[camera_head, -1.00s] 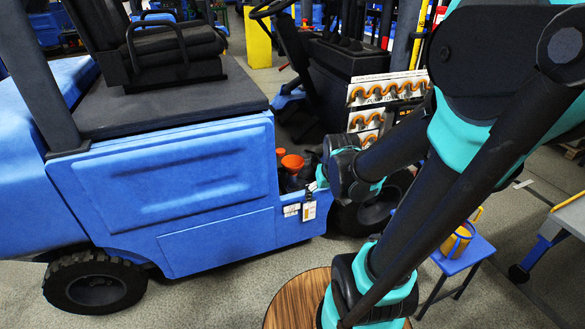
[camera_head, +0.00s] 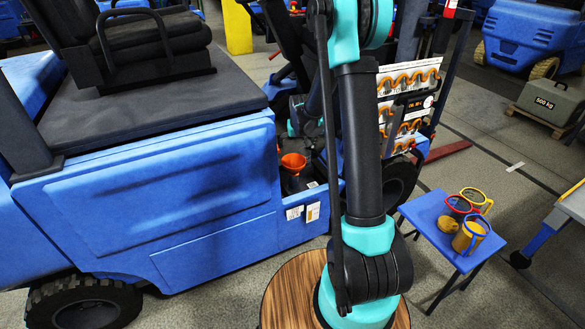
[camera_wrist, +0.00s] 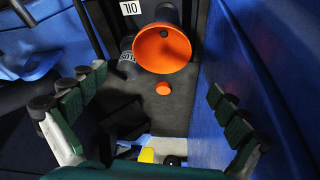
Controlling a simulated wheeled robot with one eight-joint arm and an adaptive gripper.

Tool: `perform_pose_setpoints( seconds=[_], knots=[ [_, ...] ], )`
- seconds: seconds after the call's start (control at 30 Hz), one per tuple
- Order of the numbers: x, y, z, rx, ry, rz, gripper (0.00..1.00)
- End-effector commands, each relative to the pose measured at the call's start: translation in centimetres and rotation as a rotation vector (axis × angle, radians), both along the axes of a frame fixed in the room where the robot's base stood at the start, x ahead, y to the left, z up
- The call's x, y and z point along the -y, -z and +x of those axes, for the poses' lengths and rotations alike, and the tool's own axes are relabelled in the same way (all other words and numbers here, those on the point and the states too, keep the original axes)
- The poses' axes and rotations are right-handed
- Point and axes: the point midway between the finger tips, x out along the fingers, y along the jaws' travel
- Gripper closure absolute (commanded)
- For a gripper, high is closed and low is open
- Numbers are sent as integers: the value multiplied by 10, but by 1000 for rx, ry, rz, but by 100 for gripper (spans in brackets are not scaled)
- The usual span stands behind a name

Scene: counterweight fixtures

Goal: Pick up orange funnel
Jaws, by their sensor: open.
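The orange funnel (camera_head: 292,163) sits in the footwell of the blue forklift in the head view. In the wrist view the funnel (camera_wrist: 160,52) is at the top centre, its wide round mouth facing the camera and a small dark hole inside. My gripper (camera_wrist: 158,82) is open, with one finger at the left and one at the right of the wrist view. The funnel lies beyond the fingertips, between their lines, and nothing is held. In the head view my arm hides much of the area near the funnel.
A blue forklift wall (camera_wrist: 265,85) rises close to the right finger. Mugs stand on a blue stool (camera_head: 428,212).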

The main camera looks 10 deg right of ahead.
Motion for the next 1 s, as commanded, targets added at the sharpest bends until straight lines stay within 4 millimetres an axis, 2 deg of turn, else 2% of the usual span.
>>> perform_pose_setpoints(
  seconds=[0.17,0.8,1.0],
  knots=[
    [-1,12,8,0,0,0,0],
    [-1,102,44,0,0,0,0],
    [-1,114,49,0,0,0,0]
  ],
)
